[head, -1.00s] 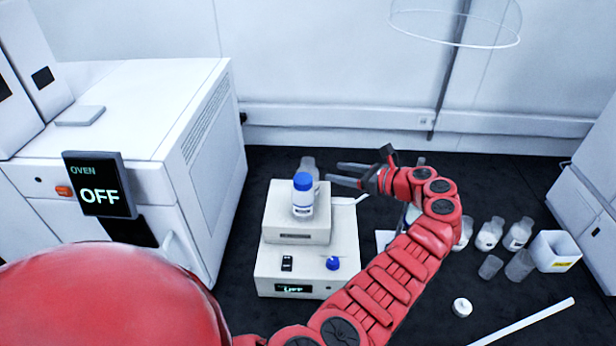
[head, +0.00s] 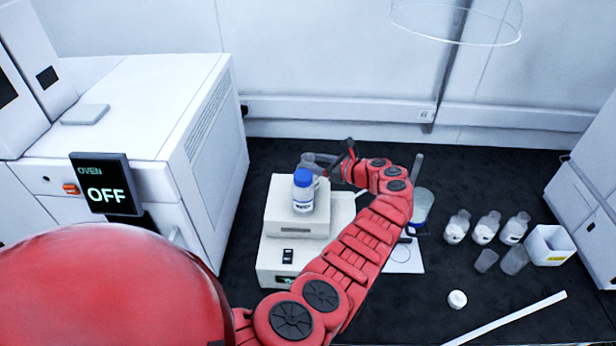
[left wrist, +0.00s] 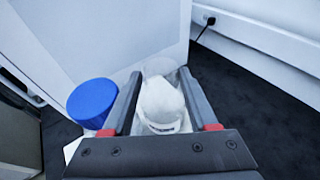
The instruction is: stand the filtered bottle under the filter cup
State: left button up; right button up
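A clear bottle with white contents (left wrist: 160,98) stands behind the white bench device; my left gripper and a blue-capped bottle partly cover it in the head view. My left gripper (head: 312,162) reaches in from the right. Its fingers are open, one on each side of the clear bottle; whether they touch it I cannot tell. A blue-capped white bottle (head: 303,195) stands on the device; its cap also shows left of the fingers in the left wrist view (left wrist: 92,102). A clear vessel with blue in it (head: 421,207) stands right of my forearm; I cannot tell if it is the filter cup. My right gripper is not in view.
The white device (head: 284,222) fills the middle. An oven reading OFF (head: 105,188) stands left. Several bottles (head: 485,228), small cups and a white bin (head: 548,245) stand right. A white cap (head: 457,299) and white rod (head: 505,318) lie in front.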

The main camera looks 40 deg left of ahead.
pick_arm(q)
grip_shut()
jog(key=shift+r, duration=0.15)
dwell(0.4)
